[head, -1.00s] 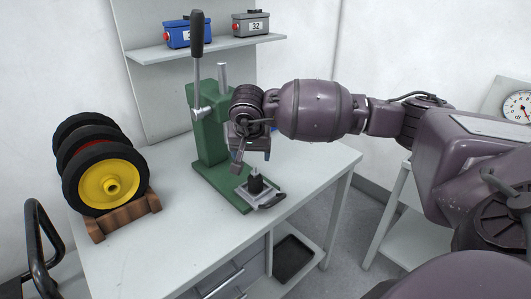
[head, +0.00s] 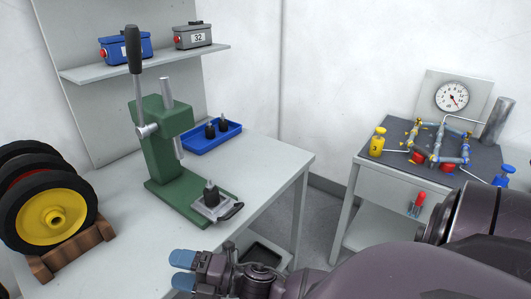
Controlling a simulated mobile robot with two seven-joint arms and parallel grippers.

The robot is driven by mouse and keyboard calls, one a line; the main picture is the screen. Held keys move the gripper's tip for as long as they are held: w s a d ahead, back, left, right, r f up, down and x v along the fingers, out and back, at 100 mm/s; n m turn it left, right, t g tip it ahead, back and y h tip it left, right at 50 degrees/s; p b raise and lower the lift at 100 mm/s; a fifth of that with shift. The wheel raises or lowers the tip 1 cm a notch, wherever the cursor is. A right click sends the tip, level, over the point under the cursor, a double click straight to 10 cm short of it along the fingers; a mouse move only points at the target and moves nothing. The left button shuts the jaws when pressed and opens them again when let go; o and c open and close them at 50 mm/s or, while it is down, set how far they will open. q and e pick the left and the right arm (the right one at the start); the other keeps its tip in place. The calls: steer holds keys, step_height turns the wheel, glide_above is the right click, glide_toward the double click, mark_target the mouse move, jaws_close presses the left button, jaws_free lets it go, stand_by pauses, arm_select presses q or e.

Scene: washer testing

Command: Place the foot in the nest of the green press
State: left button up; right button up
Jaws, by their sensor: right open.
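The green press (head: 158,150) stands on the left table, its black-handled lever (head: 134,50) upright. A small black foot (head: 211,194) with a thin pin on top stands upright in the grey nest (head: 223,210) at the front of the press base. The raised steel ram is apart from it. My right gripper (head: 183,270) is at the bottom of the view, in front of the table, its two blue fingertips apart with nothing between them. It is clear of the press and foot. My left gripper is not in view.
A blue tray (head: 222,143) with black feet in it lies behind the press. Wheels (head: 50,215) stand on a wooden cradle (head: 75,252) at left. A shelf (head: 150,64) holds two boxes. A second table (head: 375,165) at right carries a gauge and pipework.

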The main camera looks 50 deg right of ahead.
steer(key=s+d+f+m+g+h, duration=0.2)
steer(key=s+d+f+m+h, duration=0.3)
steer(key=m, duration=0.6)
steer(key=s+d+f+m+g+h, duration=0.2)
steer(key=s+d+f+m+h, duration=0.3)
steer(key=s+f+m, duration=0.5)
step_height(320, 180, down, 2)
steer(key=shift+f+m+g+h, duration=0.2)
steer(key=shift+m+g+h, duration=0.2)
steer(key=shift+m+h, duration=0.5)
